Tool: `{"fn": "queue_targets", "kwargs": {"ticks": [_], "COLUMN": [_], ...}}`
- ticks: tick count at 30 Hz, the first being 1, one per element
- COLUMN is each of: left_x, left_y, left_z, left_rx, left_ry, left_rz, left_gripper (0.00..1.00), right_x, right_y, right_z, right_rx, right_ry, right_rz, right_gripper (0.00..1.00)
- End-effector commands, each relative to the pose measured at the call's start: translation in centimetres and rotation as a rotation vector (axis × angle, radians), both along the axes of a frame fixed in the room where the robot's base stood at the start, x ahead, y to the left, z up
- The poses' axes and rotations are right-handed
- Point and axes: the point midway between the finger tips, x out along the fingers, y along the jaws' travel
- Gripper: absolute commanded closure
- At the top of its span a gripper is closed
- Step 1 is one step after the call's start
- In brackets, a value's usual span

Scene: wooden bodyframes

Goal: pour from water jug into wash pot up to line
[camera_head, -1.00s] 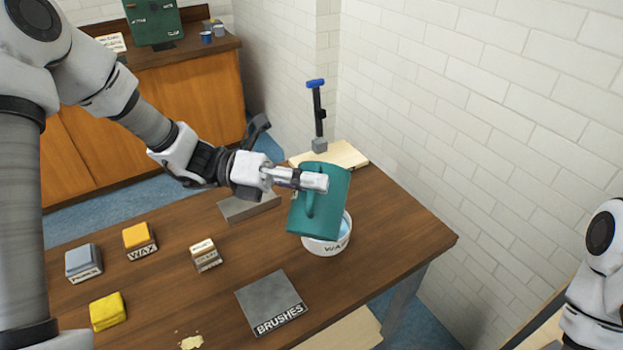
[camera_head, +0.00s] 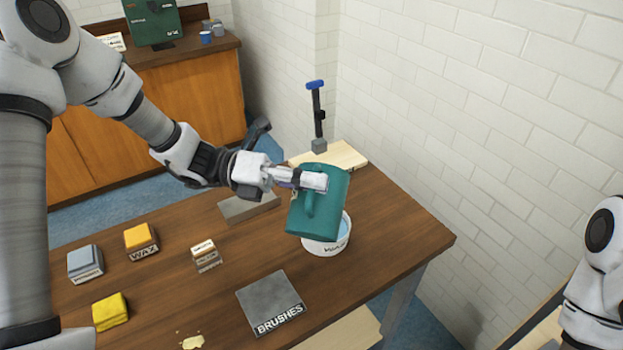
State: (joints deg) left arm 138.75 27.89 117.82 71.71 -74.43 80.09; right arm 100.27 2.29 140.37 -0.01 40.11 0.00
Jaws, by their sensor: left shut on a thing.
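The teal water jug (camera_head: 318,213) is held tilted above the white wash pot (camera_head: 329,246) on the wooden table. My left gripper (camera_head: 314,181) is shut on the jug at its handle side. The jug covers much of the pot's opening. A bit of light blue shows inside the pot at its right side. The pot's fill line and any stream from the jug are hidden. My right arm shows at the right edge, but its gripper is out of view.
A grey BRUSHES mat (camera_head: 269,302) lies in front of the pot. A WAX block (camera_head: 140,240), a blue-grey block (camera_head: 85,262) and a yellow sponge (camera_head: 110,311) sit at the left. A blue-topped post (camera_head: 317,115) and pale board (camera_head: 338,156) stand behind the jug.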

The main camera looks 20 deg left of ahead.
Motion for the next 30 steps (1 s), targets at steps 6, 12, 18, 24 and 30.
{"fn": "queue_targets", "kwargs": {"ticks": [6,12,18,24,30], "left_x": [0.1,0.2,0.3,0.4,0.4], "left_y": [0.0,0.0,0.0,0.0,0.1], "left_z": [0.2,0.2,0.3,0.4,0.4], "left_rx": [-0.002,-0.004,-0.005,-0.006,-0.006], "left_ry": [0.009,0.017,0.026,0.035,0.043], "left_rz": [0.000,0.000,0.000,0.000,0.000], "left_gripper": [1.00,1.00,1.00,1.00,1.00], "right_x": [0.0,0.0,0.0,0.0,0.0], "right_y": [0.0,0.0,0.0,0.0,0.0], "right_z": [0.3,0.5,0.8,1.0,1.2], "right_rx": [0.000,0.000,0.000,0.000,0.000], "right_ry": [0.000,0.000,0.000,0.000,0.000], "right_rz": [0.000,0.000,0.000,0.000,0.000], "right_gripper": [0.60,0.60,0.60,0.60,0.60]}}
